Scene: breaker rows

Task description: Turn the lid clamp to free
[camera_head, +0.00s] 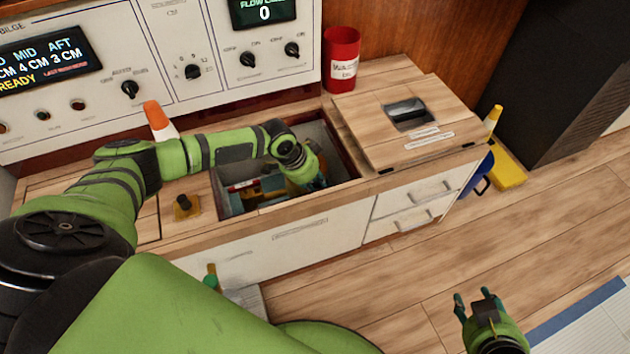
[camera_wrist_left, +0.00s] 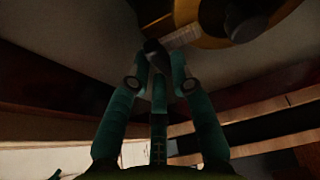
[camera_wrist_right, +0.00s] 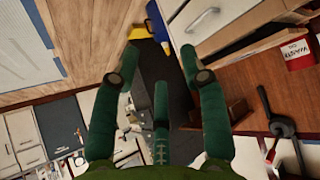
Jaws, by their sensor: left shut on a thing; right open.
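My left gripper (camera_head: 318,183) reaches down into an open bay (camera_head: 345,143) in the wooden counter. In the left wrist view its fingers (camera_wrist_left: 156,62) are shut on a small dark piece (camera_wrist_left: 153,46), which looks like the lid clamp. That piece is beside a yellow rounded body (camera_wrist_left: 200,40) with a pale label. The fingers hide most of the clamp, so I cannot tell its turn angle. My right gripper (camera_head: 477,300) is open and empty above the floor, away from the counter; its spread fingers show in the right wrist view (camera_wrist_right: 160,68).
A wooden hatch panel (camera_head: 377,145) with a dark recessed handle lies right of the bay. A red can (camera_head: 341,62) stands behind. The control panel (camera_head: 290,85) borders the back.

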